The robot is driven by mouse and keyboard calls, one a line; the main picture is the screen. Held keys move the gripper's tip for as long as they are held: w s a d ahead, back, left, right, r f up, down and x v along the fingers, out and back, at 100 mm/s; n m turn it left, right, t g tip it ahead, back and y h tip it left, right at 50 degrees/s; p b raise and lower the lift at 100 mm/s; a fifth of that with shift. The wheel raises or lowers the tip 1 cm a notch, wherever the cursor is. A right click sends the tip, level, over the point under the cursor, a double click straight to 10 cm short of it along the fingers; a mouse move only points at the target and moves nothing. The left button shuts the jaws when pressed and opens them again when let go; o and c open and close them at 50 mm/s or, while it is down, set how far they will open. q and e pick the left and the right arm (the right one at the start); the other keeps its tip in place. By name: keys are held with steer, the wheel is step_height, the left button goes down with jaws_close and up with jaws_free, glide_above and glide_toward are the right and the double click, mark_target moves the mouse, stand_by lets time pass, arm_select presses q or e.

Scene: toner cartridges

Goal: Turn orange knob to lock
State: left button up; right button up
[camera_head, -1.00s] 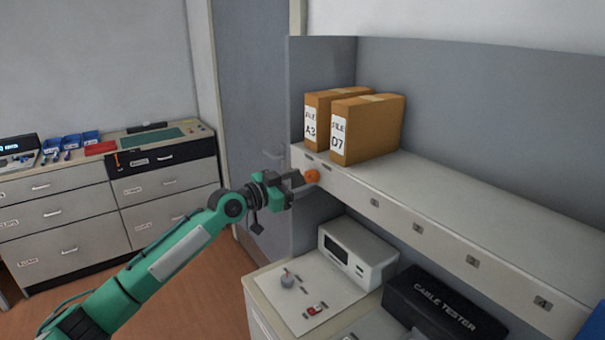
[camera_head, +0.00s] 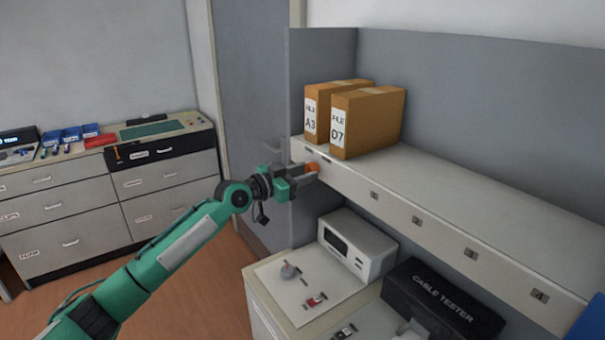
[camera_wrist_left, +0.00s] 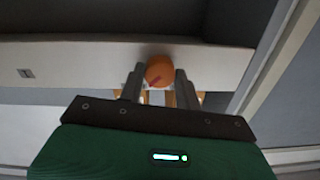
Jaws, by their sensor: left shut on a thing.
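The orange knob (camera_head: 313,168) sits on the front face of the white shelf, near its left end. In the left wrist view the knob (camera_wrist_left: 160,71) is round with a small dark red mark. My left gripper (camera_head: 306,173) has reached the shelf front and is shut on the knob. In the left wrist view its two fingers (camera_wrist_left: 158,84) stand on either side of the knob. In the head view the fingers partly cover the knob. My right gripper is not in view.
Two brown file boxes, A3 (camera_head: 311,118) and D7 (camera_head: 372,120), stand on the shelf (camera_head: 470,205) just above the knob. A white device (camera_head: 356,247) and a black cable tester case (camera_head: 440,300) sit below. Floor left of the counter is clear.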

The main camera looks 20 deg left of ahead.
arm_select(q)
steer(key=n, duration=0.4)
steer(key=n+p, duration=0.1)
steer(key=n, duration=0.2)
steer(key=shift+r+n, duration=0.15)
steer(key=shift+n, duration=0.25)
steer(key=n+p, duration=0.2)
steer(key=n, duration=0.3)
steer(key=shift+g, duration=0.3)
steer(key=n+p, duration=0.2)
steer(key=n, duration=0.2)
steer(key=shift+n+p, duration=0.3)
steer(key=shift+n, duration=0.1)
steer(key=o, duration=1)
steer(key=shift+c, duration=0.2)
